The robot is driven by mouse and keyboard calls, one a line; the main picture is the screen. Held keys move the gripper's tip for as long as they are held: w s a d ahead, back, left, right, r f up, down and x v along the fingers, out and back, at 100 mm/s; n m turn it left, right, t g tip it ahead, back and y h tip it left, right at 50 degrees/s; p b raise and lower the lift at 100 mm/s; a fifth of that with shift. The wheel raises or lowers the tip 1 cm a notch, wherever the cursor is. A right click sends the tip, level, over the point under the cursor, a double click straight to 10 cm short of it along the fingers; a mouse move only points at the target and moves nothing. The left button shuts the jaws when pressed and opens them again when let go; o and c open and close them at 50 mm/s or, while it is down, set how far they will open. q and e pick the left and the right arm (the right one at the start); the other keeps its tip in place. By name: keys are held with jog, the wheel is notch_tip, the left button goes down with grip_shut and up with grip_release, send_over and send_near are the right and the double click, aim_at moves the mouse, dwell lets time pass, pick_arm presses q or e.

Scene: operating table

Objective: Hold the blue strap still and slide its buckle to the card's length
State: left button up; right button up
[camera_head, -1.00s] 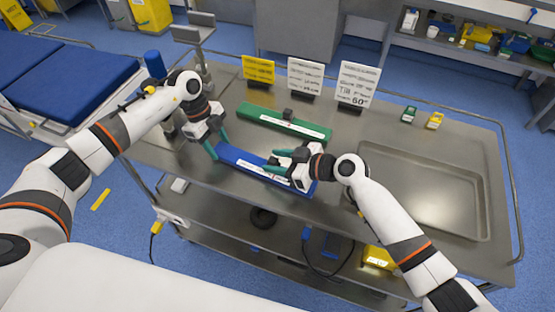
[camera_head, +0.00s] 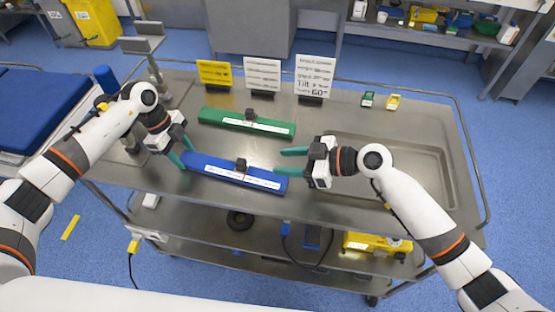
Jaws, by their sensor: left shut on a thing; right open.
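The blue strap (camera_head: 212,163) lies on the steel table, with a white scale strip along it. Its dark buckle (camera_head: 241,164) sits near the middle of the strap. My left gripper (camera_head: 183,157) is shut on the strap's left end. My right gripper (camera_head: 291,162) is open and empty, just right of the strap's right end, fingers pointing left. Three cards stand at the back: a yellow card (camera_head: 214,74), a white card (camera_head: 262,74) and a larger white card (camera_head: 315,76) reading what looks like 60. Their smaller print is unreadable.
A green strap (camera_head: 220,117) with its own dark buckle (camera_head: 250,115) lies behind the blue one. A shallow tray (camera_head: 447,180) fills the table's right side. Small green (camera_head: 367,99) and yellow (camera_head: 393,102) items stand at the back right.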

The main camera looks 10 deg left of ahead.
dwell(0.3)
pick_arm(q)
jog(key=o, duration=1.1)
jog(key=shift+c, duration=0.2)
